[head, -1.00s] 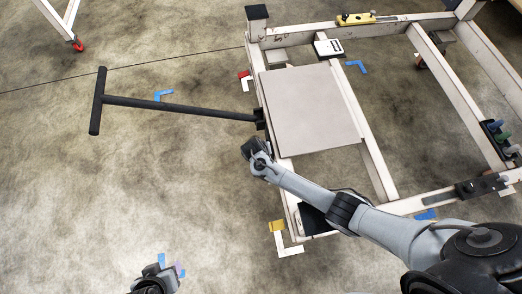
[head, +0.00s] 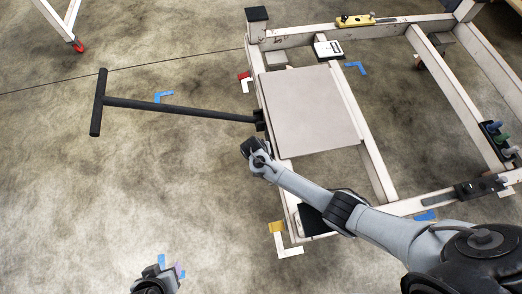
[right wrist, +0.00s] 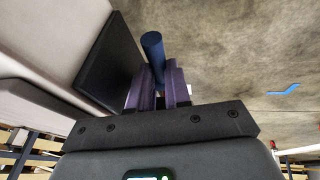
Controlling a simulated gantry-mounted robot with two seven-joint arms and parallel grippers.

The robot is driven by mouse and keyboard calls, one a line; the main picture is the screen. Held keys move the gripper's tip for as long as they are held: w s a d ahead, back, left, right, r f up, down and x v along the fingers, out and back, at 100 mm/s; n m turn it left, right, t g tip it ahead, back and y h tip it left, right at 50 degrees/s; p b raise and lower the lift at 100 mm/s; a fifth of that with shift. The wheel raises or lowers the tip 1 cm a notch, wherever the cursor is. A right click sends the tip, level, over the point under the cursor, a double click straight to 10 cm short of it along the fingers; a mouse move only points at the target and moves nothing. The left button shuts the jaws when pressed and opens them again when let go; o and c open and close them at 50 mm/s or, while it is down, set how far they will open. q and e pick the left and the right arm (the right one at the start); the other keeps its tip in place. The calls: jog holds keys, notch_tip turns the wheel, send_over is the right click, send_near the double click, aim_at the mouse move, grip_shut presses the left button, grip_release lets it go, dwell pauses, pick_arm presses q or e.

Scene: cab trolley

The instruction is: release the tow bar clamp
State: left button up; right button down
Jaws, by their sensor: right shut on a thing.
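The black T-shaped tow bar (head: 180,108) reaches out to the left from the trolley frame's left rail, its crossbar at the far left. Its inner end meets a small dark bracket (head: 260,120) at the rail. My right gripper (head: 252,147) is at the left rail, just below that bracket. In the right wrist view the purple fingers of my right gripper (right wrist: 158,88) are shut on a blue cylindrical handle (right wrist: 152,45). The clamp body is hidden or unclear. My left gripper (head: 165,275) is at the bottom edge, away from the trolley; its opening is unclear.
The white trolley frame (head: 376,170) carries a grey flat panel (head: 310,110). A yellow tool (head: 355,20) and a white label box (head: 327,50) are on the back part.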

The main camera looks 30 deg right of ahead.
jog(key=shift+w+r+g+y+p, duration=0.3)
jog(key=shift+r+g+p, duration=0.1)
jog(key=shift+g, duration=0.5)
jog(key=shift+w+d+g+y+b, duration=0.1)
jog(key=shift+w+g+y+b, duration=0.2)
jog(key=shift+g, duration=0.3)
jog(key=shift+w+d+r+n+g+b, duration=0.1)
jog(key=shift+n+g+b, duration=0.05)
jog(key=shift+g+b, duration=0.35)
jog(key=shift+w+d+n+g+b, duration=0.15)
jog(key=shift+g+b, duration=0.25)
jog(key=shift+b, duration=0.2)
jog(key=shift+w+r+g+y+b, duration=0.1)
jog(key=shift+r+g+y+b, duration=0.15)
jog(key=shift+g+y+b, duration=0.5)
jog(key=shift+h, duration=0.35)
jog(key=c, duration=1.4)
grip_release()
jog(key=shift+o, duration=0.2)
jog(key=shift+w, duration=0.1)
jog(key=shift+r, duration=0.15)
